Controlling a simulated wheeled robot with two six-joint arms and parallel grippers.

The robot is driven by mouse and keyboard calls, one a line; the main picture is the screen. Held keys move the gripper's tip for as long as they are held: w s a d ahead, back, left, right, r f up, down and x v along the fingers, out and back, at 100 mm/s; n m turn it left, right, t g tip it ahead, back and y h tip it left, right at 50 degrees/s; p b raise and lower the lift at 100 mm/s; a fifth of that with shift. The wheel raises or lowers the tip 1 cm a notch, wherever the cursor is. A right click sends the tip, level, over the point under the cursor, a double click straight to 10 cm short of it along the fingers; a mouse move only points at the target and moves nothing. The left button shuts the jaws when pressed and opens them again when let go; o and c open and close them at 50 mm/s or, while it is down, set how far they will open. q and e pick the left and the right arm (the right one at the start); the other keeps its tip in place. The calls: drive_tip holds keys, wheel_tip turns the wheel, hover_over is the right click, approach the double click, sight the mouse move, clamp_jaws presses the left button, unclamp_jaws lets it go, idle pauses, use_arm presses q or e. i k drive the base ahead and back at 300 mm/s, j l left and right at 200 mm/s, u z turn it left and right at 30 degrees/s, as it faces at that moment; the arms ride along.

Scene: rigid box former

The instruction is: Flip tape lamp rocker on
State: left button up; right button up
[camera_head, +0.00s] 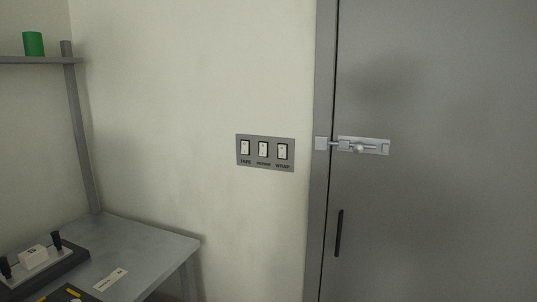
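A grey switch plate (265,165) is fixed on the pale wall, left of the door frame. It carries three white rockers in dark surrounds, with labels beneath. The tape rocker (245,148) is the leftmost one, above the label that reads TAPE. The middle rocker (263,149) and the right rocker (282,151) sit beside it. The rockers are too small to tell which way each is tipped. Nothing covers the plate. Neither of my grippers shows in the head view.
A grey door (435,220) with a sliding bolt (363,146) and a dark handle (338,233) stands at the right. A grey table (150,246) at the lower left holds a device with black handles (45,272). A green cylinder (33,43) stands on a shelf. The wall around the plate is clear.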

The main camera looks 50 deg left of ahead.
sight(244, 144)
drive_tip(key=u, duration=1.65)
